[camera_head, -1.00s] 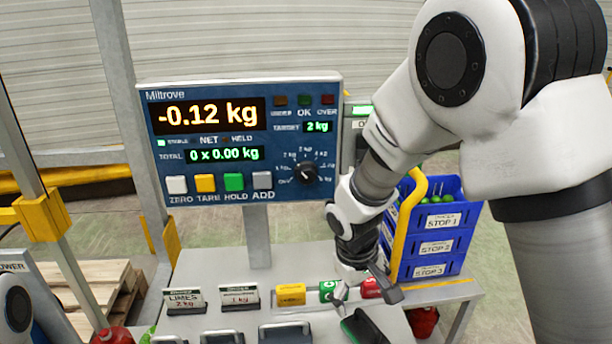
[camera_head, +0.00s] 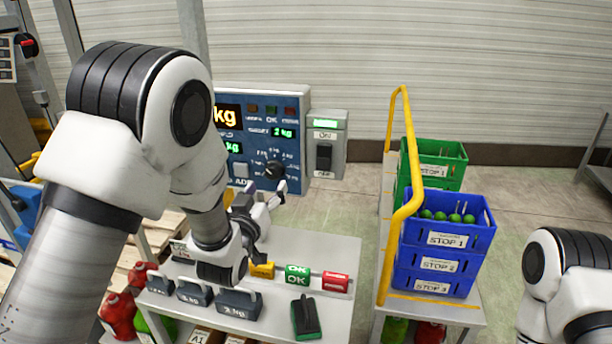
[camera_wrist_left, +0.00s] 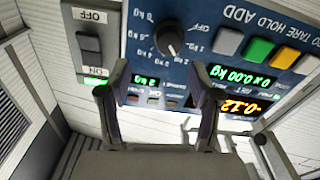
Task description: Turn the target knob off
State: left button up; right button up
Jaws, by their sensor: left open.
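The target knob (camera_head: 275,170) is a round black dial at the lower right of the blue Miltrove scale panel (camera_head: 292,143). In the left wrist view the knob (camera_wrist_left: 170,40) appears upside down with kg marks and OFF around it. The target display (camera_wrist_left: 146,81) reads 2 kg. My left gripper (camera_head: 265,199) is open and empty, just below and in front of the knob. In the wrist view its two fingers (camera_wrist_left: 160,80) stand apart, with the knob seen beyond the gap and clear of both. My right gripper is out of view.
A grey ON/OFF switch box (camera_head: 325,143) stands right of the panel. The table (camera_head: 328,254) below holds weights, a yellow block, a green OK block (camera_head: 297,275) and a red block (camera_head: 335,281). A yellow rail (camera_head: 407,210) and blue crates (camera_head: 440,262) stand right.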

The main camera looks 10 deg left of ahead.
aim_at(272, 175)
pick_arm(q)
jog(key=w, duration=0.1)
jog(key=w+a+p, duration=0.1)
jog(key=w+a, duration=0.1)
jog(key=w, duration=0.1)
jog(key=shift+f+p, duration=0.2)
jog(key=shift+p, duration=0.15)
jog(key=w, duration=0.1)
jog(key=w+d, duration=0.1)
jog(key=w+p, duration=0.1)
jog(key=shift+w+d, duration=0.1)
jog(key=shift+d, duration=0.3)
jog(key=shift+a+f, duration=0.15)
jog(key=shift+a, duration=0.25)
jog(key=shift+c, duration=0.6)
jog(key=shift+a, duration=0.15)
jog(key=c, duration=1)
jog(key=shift+d, duration=0.2)
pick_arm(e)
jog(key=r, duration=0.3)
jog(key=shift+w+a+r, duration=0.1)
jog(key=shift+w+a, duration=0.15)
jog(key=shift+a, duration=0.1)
